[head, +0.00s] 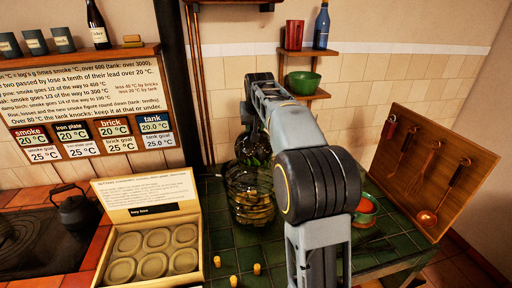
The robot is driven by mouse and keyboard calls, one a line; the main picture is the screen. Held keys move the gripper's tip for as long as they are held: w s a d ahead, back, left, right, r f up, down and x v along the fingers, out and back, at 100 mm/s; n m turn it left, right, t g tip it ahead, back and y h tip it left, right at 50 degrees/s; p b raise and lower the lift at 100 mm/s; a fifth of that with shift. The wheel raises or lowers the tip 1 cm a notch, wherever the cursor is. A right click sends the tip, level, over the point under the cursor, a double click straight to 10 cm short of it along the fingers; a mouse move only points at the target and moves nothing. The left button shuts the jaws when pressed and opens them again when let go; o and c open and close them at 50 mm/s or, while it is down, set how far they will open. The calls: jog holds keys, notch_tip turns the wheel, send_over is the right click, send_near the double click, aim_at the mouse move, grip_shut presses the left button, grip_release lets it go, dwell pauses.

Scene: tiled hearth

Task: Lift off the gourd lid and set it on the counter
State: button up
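A rounded, ribbed, see-through vessel (250,195), which looks like the gourd, stands on the green tiled counter (222,250) behind my arm. A dark green rounded top (252,148), which looks like its lid, sits at its upper end. I cannot tell whether the two touch all round. Yellowish things show low inside the vessel. My arm bends over from the right and its wrist points down just above the dark top. My gripper (249,128) is there, small and dark; its fingers cannot be made out, nor whether they touch the lid.
An open box (150,210) with several round pieces stands left of the vessel. Several small yellow pegs (233,281) stand on the front counter. A kettle (74,210) is far left.

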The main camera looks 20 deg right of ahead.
jog(key=shift+f, duration=0.3)
jog(key=shift+c, duration=0.9)
jog(key=shift+w+r+p, duration=0.15)
jog(key=shift+r+p, duration=0.8)
jog(key=shift+p, duration=0.05)
jog(key=shift+r+p, duration=0.45)
jog(key=shift+r, duration=2.2)
